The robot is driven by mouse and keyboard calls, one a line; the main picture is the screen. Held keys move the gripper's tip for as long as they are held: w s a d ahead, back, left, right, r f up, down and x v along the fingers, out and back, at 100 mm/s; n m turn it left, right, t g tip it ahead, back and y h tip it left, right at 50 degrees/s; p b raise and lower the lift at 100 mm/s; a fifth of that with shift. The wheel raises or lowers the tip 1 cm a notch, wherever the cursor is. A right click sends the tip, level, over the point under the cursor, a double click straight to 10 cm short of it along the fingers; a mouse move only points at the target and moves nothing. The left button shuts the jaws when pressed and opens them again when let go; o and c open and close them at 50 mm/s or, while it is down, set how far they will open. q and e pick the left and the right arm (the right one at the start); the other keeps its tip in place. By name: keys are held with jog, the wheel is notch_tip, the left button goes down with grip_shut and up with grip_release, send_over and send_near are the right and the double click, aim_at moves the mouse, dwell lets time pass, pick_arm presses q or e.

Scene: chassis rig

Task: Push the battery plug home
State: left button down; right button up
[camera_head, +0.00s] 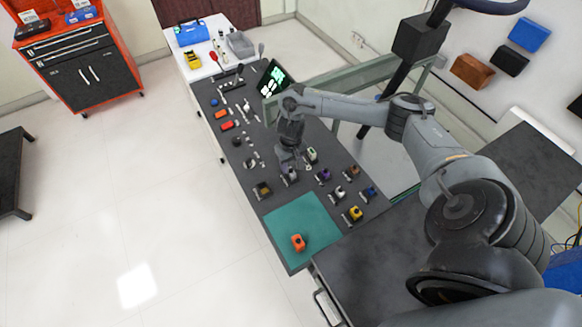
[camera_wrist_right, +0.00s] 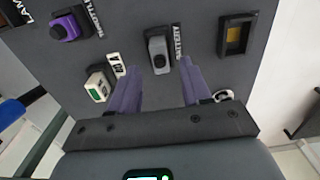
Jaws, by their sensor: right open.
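In the right wrist view the grey battery plug (camera_wrist_right: 158,55) sits in a dark holder on the dark panel, beside a label reading BATTERY (camera_wrist_right: 177,42). How deep it sits, I cannot tell. My right gripper (camera_wrist_right: 158,70) has its two purple fingers apart, one towards each side of the plug's near end, with nothing held between them. In the head view my right gripper (camera_head: 289,166) points down over the middle of the panel, and it and the arm largely hide the plug. My left gripper is not in view.
A dark-framed yellow socket (camera_wrist_right: 235,37) is right.

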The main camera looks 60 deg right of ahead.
aim_at(291, 169)
notch_tip(291, 169, up, 8)
jog(key=f+p, duration=0.1)
jog(key=p, duration=0.2)
jog(key=w+a+f+n+t+y, duration=0.1)
jog(key=a+n+t+y, duration=0.3)
jog(key=a, duration=1.2)
jog(key=a+f+n+t+h, duration=0.15)
jog(key=a+n, duration=0.45)
jog(key=a, duration=1.1)
jog(key=s+d+r+g+h, duration=0.1)
jog(key=s+d+r, duration=0.1)
jog(key=s, duration=0.5)
jog(key=s+d+r+m+g+h, duration=0.1)
jog(key=s+d+r, duration=0.2)
jog(key=s, duration=0.5)
jog(key=shift+d+m+p, duration=0.3)
jog(key=shift+d, duration=0.25)
